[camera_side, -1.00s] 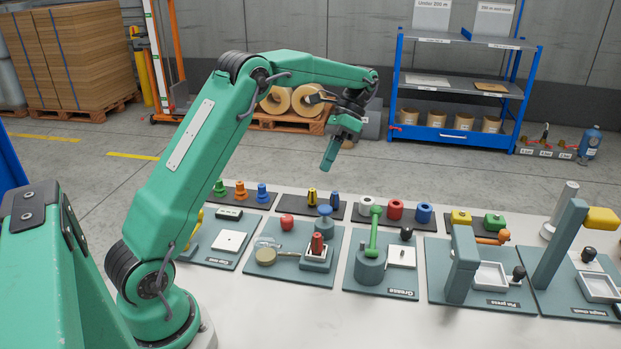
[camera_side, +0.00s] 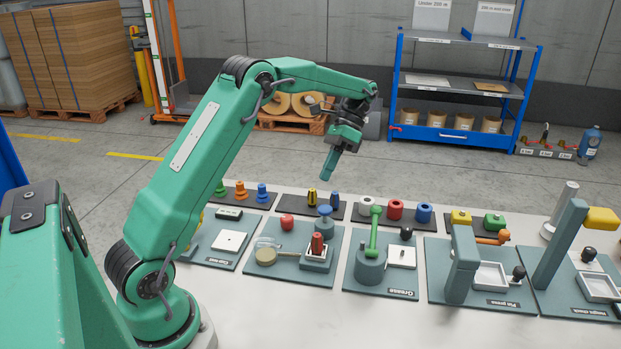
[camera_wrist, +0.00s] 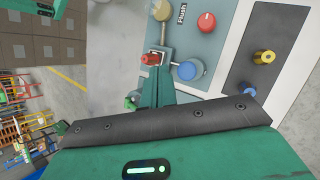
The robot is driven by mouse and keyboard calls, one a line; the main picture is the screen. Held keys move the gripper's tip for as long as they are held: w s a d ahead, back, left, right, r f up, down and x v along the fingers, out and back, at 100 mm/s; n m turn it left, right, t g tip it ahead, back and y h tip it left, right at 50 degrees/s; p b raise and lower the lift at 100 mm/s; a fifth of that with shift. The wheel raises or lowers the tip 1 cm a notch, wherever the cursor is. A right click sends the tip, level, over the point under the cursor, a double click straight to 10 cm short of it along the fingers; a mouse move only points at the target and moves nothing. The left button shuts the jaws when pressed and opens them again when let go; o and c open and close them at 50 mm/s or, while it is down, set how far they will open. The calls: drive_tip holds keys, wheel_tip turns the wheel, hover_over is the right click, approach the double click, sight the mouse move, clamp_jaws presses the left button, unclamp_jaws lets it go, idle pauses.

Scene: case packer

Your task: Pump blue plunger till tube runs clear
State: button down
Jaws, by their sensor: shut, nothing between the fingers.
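The blue plunger (camera_side: 325,212) tops a grey-blue cylinder at the back of a teal station plate (camera_side: 300,278). In the wrist view the blue plunger (camera_wrist: 190,70) lies just right of my fingers. A clear tube-like piece (camera_side: 268,242) lies at the left of that plate beside a tan disc (camera_side: 266,257); I cannot tell what is inside it. My gripper (camera_side: 328,174) is shut and empty, pointing down in the air above and behind the stations. It also shows in the wrist view (camera_wrist: 155,75).
On the same plate stand a red knob (camera_side: 287,222) and a red-topped post (camera_side: 317,243) in a small square holder. A dark strip behind holds a yellow peg (camera_side: 312,195) and a blue peg (camera_side: 335,199). The Grease station with a green lever (camera_side: 374,232) is to the right.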

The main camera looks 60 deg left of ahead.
sight(325, 209)
drive_tip(key=shift+f, duration=3.25)
drive_tip(key=shift+d+f, duration=0.15)
drive_tip(key=shift+f, duration=1.55)
idle(1.6)
drive_tip(key=shift+r, duration=1.7)
